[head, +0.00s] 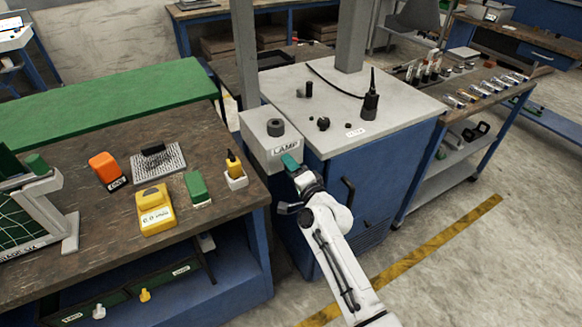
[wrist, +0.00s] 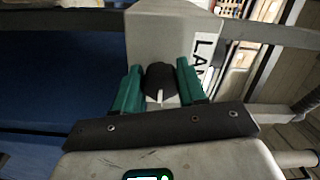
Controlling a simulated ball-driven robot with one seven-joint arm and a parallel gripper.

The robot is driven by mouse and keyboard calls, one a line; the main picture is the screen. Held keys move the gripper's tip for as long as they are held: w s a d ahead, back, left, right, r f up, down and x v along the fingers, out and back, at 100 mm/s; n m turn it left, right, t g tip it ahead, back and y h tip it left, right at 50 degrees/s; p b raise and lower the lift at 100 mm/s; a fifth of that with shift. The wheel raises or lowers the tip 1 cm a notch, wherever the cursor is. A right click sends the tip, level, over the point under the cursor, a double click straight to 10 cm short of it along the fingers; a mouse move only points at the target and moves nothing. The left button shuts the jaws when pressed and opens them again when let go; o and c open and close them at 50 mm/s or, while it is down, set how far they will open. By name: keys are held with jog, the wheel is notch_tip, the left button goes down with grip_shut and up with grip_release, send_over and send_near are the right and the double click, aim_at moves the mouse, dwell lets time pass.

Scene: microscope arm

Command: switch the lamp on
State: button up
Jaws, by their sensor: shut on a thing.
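The lamp box (head: 262,150) is a grey box labelled LAMP, fixed at the left corner of the grey-topped blue cabinet. In the wrist view the box (wrist: 165,30) carries a black knob (wrist: 160,78) with a white pointer mark that points down in the picture. My gripper (head: 291,162) is at the front face of the box, just below the label. In the wrist view the teal fingers of my gripper (wrist: 158,88) are shut on the knob, one on each side. In the head view the gripper hides the knob.
A dark round cap (head: 275,127) sits on top of the box. The blue cabinet (head: 345,200) has a dark handle on its front. A wooden bench (head: 100,225) at left holds an orange block, a yellow device and a green block.

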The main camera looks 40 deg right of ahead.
jog(key=shift+a+f, duration=0.2)
jog(key=shift+f, duration=0.1)
jog(key=o, duration=0.8)
jog(key=shift+o, duration=1.2)
jog(key=shift+r, duration=0.2)
jog(key=shift+s, duration=0.1)
jog(key=v, duration=1)
jog(key=shift+s, duration=0.3)
